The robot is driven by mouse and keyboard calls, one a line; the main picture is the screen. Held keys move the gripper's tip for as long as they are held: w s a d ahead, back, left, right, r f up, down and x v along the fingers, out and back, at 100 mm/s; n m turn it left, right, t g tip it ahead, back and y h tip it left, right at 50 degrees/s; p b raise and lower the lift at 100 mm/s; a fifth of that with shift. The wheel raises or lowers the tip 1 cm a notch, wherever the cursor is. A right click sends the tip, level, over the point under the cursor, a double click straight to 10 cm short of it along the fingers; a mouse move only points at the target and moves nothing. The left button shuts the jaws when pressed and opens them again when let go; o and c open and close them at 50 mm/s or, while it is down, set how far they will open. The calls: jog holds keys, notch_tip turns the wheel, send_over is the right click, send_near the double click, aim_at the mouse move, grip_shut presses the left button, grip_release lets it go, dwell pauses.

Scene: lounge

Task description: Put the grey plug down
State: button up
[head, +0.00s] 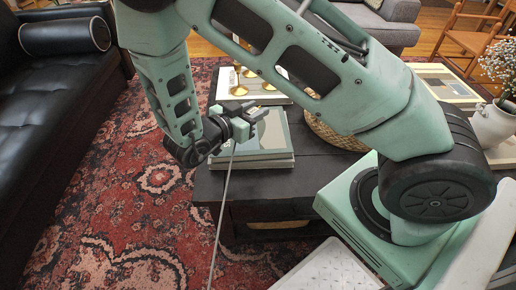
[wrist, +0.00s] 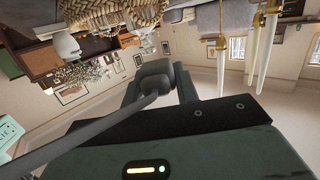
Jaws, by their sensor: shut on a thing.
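My gripper (head: 250,112) is raised above the left end of the dark coffee table (head: 215,188), in front of and over a stack of books. It is shut on the grey plug (wrist: 156,76), which shows up close in the wrist view. In the head view the plug itself is mostly hidden by the gripper. Its thin grey cable (head: 222,200) hangs down from the gripper past the table's left edge to the bottom of the picture. The cable also crosses the lower left of the wrist view (wrist: 85,132).
The book stack (head: 268,163) lies on the table, with brass candlesticks (head: 238,78) behind it and a woven basket (head: 330,134) to the right. A white flower vase (head: 492,124) stands far right. A black sofa (head: 50,110) is at left, with open patterned rug (head: 130,190) between.

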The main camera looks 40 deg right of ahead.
aim_at(255, 144)
jog(key=shift+f+b, duration=1.25)
jog(key=shift+f, duration=3.5)
jog(key=shift+f, duration=0.15)
jog(key=o, duration=1)
jog(key=shift+f+b, duration=0.2)
jog(key=shift+b, duration=0.4)
